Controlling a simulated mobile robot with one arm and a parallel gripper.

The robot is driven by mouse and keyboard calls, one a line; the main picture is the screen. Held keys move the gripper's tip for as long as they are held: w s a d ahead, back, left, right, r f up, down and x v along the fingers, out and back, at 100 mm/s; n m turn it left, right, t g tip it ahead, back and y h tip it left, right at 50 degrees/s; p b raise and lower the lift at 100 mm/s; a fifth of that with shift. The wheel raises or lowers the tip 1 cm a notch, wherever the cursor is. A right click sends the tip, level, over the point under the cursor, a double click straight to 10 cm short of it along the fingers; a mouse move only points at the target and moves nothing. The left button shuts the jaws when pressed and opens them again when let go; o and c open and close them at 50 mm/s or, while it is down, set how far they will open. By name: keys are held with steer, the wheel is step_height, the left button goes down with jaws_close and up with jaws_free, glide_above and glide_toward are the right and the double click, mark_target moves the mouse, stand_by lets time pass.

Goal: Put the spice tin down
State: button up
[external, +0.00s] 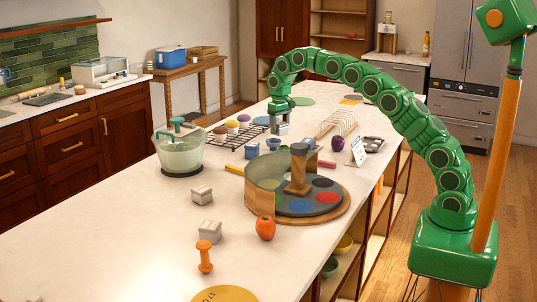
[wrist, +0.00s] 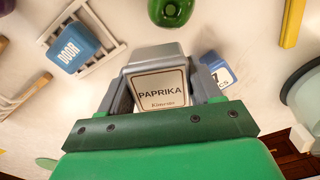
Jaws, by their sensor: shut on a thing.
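The spice tin (wrist: 160,88) is a grey, box-shaped tin with a cream label reading PAPRIKA. In the wrist view it sits between the two fingers of my gripper (wrist: 162,98), which is shut on it. In the external view my gripper (external: 280,108) points down over the far part of the white counter, with the grey tin (external: 281,128) below it. I cannot tell whether the tin's bottom touches the counter.
A round turntable (external: 338,200) with coloured discs stands nearer on the counter (external: 120,235). A salad spinner (external: 181,155) stands to the left. The wrist view shows a blue DOOR block (wrist: 75,48), a green round thing (wrist: 170,12) and a blue labelled block (wrist: 215,73) close by.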

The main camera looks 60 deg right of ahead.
steer(key=shift+w+d+f, duration=0.1)
steer(key=shift+w+d, duration=0.25)
steer(key=shift+w+d+f+m, duration=0.1)
steer(key=shift+f+m, duration=0.15)
steer(key=shift+m, duration=0.05)
steer(key=shift+f, duration=4.75)
steer(key=shift+f, duration=0.1)
steer(key=o, duration=1.1)
